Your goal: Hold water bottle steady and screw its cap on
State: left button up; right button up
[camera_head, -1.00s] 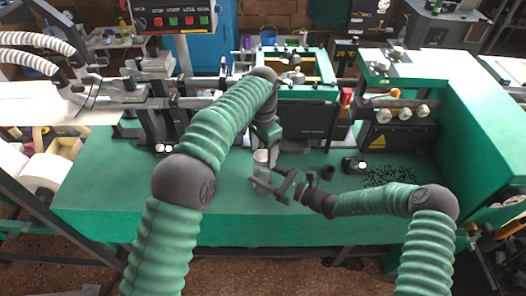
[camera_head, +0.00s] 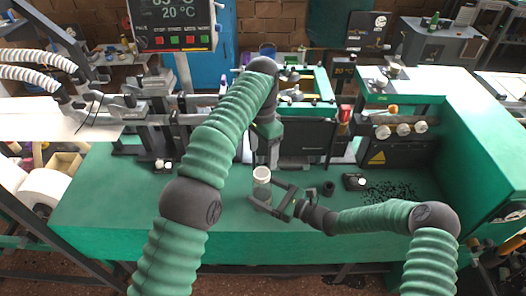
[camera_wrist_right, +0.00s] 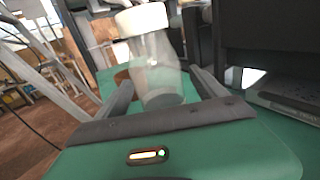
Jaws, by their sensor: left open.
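A clear water bottle (camera_head: 262,190) with a whitish top (camera_head: 262,174) stands upright on the green bench. In the right wrist view the bottle (camera_wrist_right: 160,72) shows its white, cap-like top (camera_wrist_right: 142,19); whether this is a separate cap I cannot tell. My right gripper (camera_head: 264,195) reaches in from the right, low on the bottle, with one finger on each side. Its fingers (camera_wrist_right: 161,88) are spread; whether they touch the bottle is unclear. My left gripper (camera_head: 267,150) points down just above and behind the bottle top. It is open, its fingertips partly hidden.
A small dark cylinder (camera_head: 328,188) and a black box with a light knob (camera_head: 354,182) stand to the right on the bench. Dark granules (camera_head: 390,191) lie farther right. Dark machinery (camera_head: 305,140) stands behind. The front left bench (camera_head: 115,205) is clear.

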pick_arm(q)
jog(key=shift+f+b, duration=0.3)
pick_arm(e)
jog(key=v, duration=1.7)
jog(key=shift+f, duration=0.15)
jog(key=shift+w, duration=0.1)
